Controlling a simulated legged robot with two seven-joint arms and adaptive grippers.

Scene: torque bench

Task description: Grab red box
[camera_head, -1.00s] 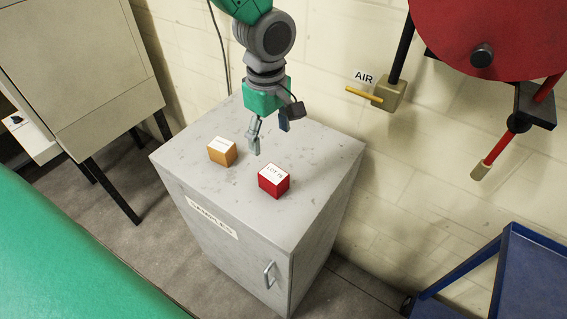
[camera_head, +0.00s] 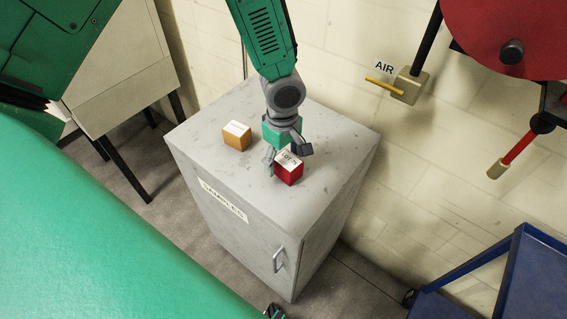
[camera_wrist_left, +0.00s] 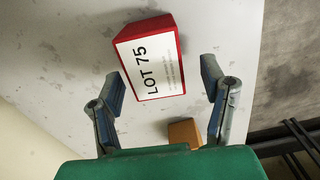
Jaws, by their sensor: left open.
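The red box (camera_head: 289,174), with a white "LOT 75" label on top, sits on the grey cabinet top (camera_head: 330,140). My left gripper (camera_head: 282,157) is low at the red box, partly over it, with its fingers apart and nothing held. In the left wrist view, the red box (camera_wrist_left: 174,70) lies ahead of and partly between the open fingers (camera_wrist_left: 163,85), closer to the picture's left finger. I cannot tell whether a finger touches it. A small dark and green part at the head view's bottom edge may be my right gripper (camera_head: 273,311); its jaws cannot be made out.
An orange box (camera_head: 237,141) stands on the cabinet, left of the red one; it also shows in the wrist view (camera_wrist_left: 184,132). A wall with a yellow-handled air valve (camera_head: 385,87) is behind. A blue cart (camera_head: 535,275) stands at lower right. The cabinet's front top is clear.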

